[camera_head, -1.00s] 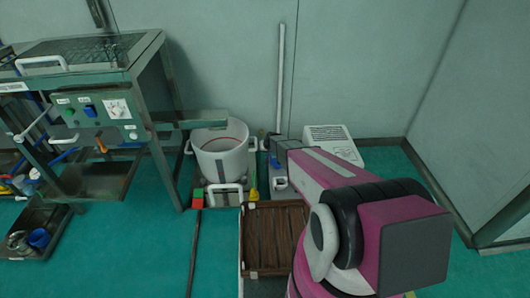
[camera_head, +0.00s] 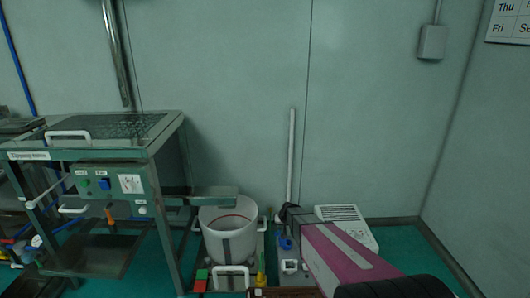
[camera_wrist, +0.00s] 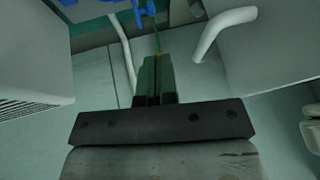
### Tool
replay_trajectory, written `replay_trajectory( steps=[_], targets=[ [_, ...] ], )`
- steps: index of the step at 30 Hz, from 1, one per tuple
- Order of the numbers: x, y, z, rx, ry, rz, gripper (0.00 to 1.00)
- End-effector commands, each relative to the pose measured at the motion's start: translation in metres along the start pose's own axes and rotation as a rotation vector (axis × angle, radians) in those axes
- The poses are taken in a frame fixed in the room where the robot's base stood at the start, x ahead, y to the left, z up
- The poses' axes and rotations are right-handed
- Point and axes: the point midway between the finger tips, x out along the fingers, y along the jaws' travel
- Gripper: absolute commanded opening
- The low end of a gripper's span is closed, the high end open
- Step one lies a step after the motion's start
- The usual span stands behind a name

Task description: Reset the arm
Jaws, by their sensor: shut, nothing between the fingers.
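My magenta arm reaches in from the lower right of the head view, angled up and to the left. My gripper (camera_wrist: 154,80) shows in the wrist view with its two dark fingers together and nothing between them. In the head view the arm's dark far end is near the grey and white items beside the white bucket (camera_head: 229,235); the fingertips are hard to make out there. A blue object (camera_wrist: 140,10) lies beyond the fingertips in the wrist view.
The green-grey sieve bench (camera_head: 165,165) with a control panel (camera_head: 106,185) stands at left. A white pole (camera_head: 291,155) leans by the wall. A white vented box (camera_head: 348,228) is right of the arm. A white curved handle (camera_wrist: 222,30) shows in the wrist view. Floor at far right is clear.

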Motion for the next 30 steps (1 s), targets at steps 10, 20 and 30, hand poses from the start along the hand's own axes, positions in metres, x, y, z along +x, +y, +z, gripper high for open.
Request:
replay_trajectory(
  steps=[10,20,30],
  targets=[
    [-0.176,0.002,0.082,0.025,-0.224,0.069,0.00],
    [-0.302,0.009,0.157,0.078,-0.410,0.176,0.00],
    [-0.323,0.011,0.169,0.094,-0.450,0.203,0.00]
  ],
)
